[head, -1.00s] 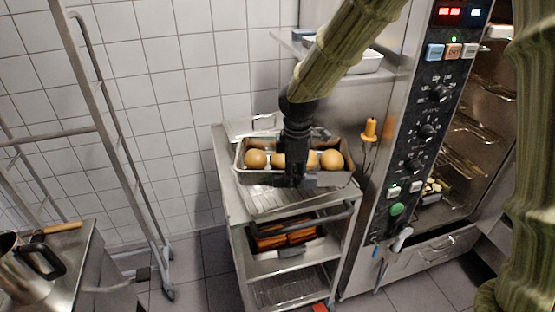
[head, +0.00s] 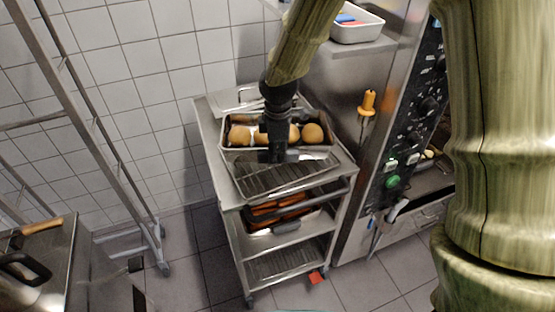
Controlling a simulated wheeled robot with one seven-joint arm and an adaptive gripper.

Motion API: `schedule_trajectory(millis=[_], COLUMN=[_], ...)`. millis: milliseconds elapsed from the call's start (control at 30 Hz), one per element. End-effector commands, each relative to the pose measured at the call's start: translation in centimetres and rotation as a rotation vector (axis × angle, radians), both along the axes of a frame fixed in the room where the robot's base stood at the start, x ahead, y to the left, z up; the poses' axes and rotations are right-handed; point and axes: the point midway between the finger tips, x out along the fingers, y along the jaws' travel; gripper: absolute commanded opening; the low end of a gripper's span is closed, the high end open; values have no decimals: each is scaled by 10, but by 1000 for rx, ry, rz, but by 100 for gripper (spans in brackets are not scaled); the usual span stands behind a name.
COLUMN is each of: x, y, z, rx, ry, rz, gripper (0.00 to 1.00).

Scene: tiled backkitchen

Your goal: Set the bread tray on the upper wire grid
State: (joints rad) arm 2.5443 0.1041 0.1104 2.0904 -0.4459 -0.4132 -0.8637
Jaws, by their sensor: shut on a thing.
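The bread tray (head: 316,150) is a metal pan with several round golden rolls in a row. It is over the rear part of the cart's top in the head view. My gripper (head: 275,153) comes down from above at the middle of its near side and is shut on it, hiding part of the rolls and the near wall. The upper wire grid (head: 262,183) lies on the cart top, its near part bare in front of the tray. I cannot tell whether the tray touches the grid or hangs just above it.
The metal cart (head: 341,215) holds a dark tray of orange-brown food (head: 280,208) below and a lower rack (head: 285,264). The oven panel (head: 405,140) and an orange-handled tool (head: 367,103) are close on the right. A shelf with a white container (head: 357,30) overhangs at back right.

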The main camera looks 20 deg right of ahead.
Motion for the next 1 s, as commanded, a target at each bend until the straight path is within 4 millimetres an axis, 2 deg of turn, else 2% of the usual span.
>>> schedule_trajectory(millis=[167,500,900,933,1000], x=[0,0,0,0,0], y=[0,0,0,0,0], z=[-8,-40,-44,-44,-44], rx=[0,0,1,1,1], ry=[0,-1,-1,-1,0], rz=[0,0,0,0,0], gripper=[0,0,0,28,41])
